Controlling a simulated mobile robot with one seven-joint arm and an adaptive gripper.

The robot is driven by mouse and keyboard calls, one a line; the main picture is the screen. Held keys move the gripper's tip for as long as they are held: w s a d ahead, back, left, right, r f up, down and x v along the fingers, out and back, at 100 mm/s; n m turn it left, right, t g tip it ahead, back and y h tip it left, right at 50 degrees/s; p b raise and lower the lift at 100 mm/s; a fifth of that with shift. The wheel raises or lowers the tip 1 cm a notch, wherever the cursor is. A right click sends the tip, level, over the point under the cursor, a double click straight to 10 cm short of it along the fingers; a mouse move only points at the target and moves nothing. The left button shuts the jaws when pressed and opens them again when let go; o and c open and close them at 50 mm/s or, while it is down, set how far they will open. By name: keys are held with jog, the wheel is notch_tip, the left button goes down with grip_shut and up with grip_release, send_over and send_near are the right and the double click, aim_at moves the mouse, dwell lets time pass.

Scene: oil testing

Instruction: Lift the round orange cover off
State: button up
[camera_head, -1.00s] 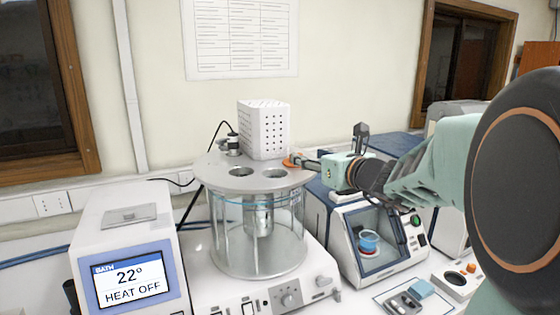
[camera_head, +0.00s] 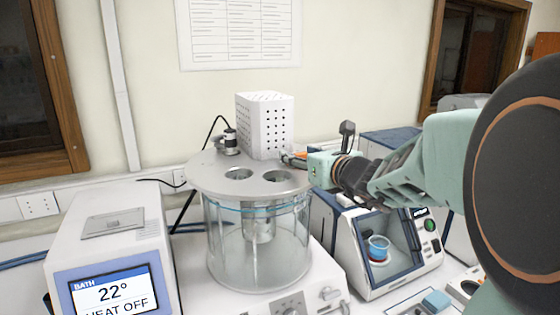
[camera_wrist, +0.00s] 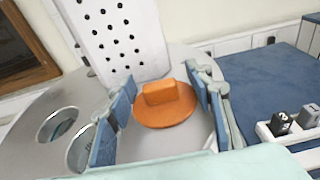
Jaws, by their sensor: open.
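The round orange cover (camera_wrist: 163,112) lies on the grey metal top plate of the glass bath, with a block-shaped orange handle (camera_wrist: 168,92) standing up from its middle. In the head view only a small bit of the cover (camera_head: 302,154) shows beside the white perforated box; my gripper hides most of it. My gripper (camera_wrist: 160,80) is open, with one blue-padded finger on each side of the cover's handle. Neither finger appears to touch the handle. In the head view my gripper (camera_head: 292,160) reaches in from the right over the plate's right edge.
The white perforated box (camera_head: 265,125) stands right behind the cover. Two open round holes show in the top plate (camera_head: 215,180). A stirrer-like fitting (camera_head: 230,141) stands at the plate's back. A blue-windowed instrument (camera_head: 345,240) stands to the right.

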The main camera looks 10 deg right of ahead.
jog(key=shift+s+r, duration=0.15)
jog(key=shift+s, duration=0.05)
jog(key=shift+c, duration=0.8)
jog(key=c, duration=1)
jog(key=shift+c, duration=0.2)
jog(key=shift+r, duration=0.1)
